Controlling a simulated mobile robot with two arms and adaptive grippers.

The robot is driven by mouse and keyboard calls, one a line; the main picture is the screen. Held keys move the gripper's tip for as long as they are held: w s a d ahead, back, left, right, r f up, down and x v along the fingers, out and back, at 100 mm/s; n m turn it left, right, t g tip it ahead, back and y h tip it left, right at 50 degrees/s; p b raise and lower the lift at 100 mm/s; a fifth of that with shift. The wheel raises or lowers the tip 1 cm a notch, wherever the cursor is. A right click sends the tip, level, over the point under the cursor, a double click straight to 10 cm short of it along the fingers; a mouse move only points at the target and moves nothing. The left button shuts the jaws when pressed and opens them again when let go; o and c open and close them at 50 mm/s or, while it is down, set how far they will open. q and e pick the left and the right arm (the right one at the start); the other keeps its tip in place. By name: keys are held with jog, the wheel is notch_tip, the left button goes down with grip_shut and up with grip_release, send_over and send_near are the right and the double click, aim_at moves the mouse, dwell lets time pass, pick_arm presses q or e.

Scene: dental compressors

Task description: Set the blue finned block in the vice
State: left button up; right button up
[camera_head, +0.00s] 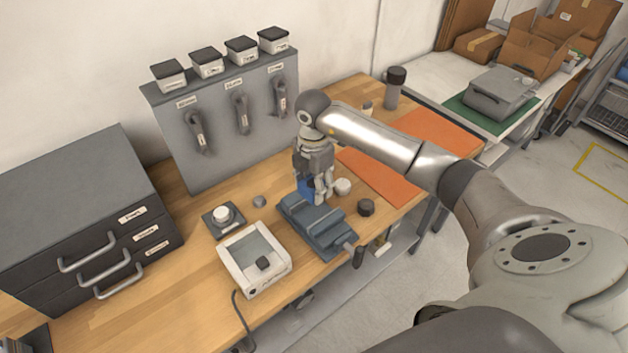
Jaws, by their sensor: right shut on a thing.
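The blue finned block (305,189) shows partly between and below the fingers of my right gripper (314,190). The gripper is shut on it and points down. The fingers hide much of the block. The blue-grey vice (312,225) stands on the wooden bench just below the gripper in the picture, near the bench's front edge. The block appears at the vice's far end; I cannot tell whether it touches the vice. My left gripper is not in view.
A white tray-like device (254,260) and a small dark pad with a white knob (222,217) stand left of the vice. A dark round piece (366,207) and a white one (342,187) lie to its right. Orange mat (382,176) is mostly clear. Grey drawers (85,220) stand left.

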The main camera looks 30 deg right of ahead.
jog(key=shift+w+d+m, duration=0.1)
jog(key=shift+d+m, duration=0.05)
jog(key=shift+m, duration=0.25)
notch_tip(320, 180, down, 5)
jog(key=b, duration=0.3)
jog(key=shift+r+b, duration=0.15)
jog(key=shift+b, duration=0.2)
jog(key=shift+f, duration=0.4)
jog(key=shift+r, duration=0.3)
jog(key=shift+f, duration=0.2)
jog(key=shift+f+b, duration=0.55)
jog(key=shift+f, duration=0.15)
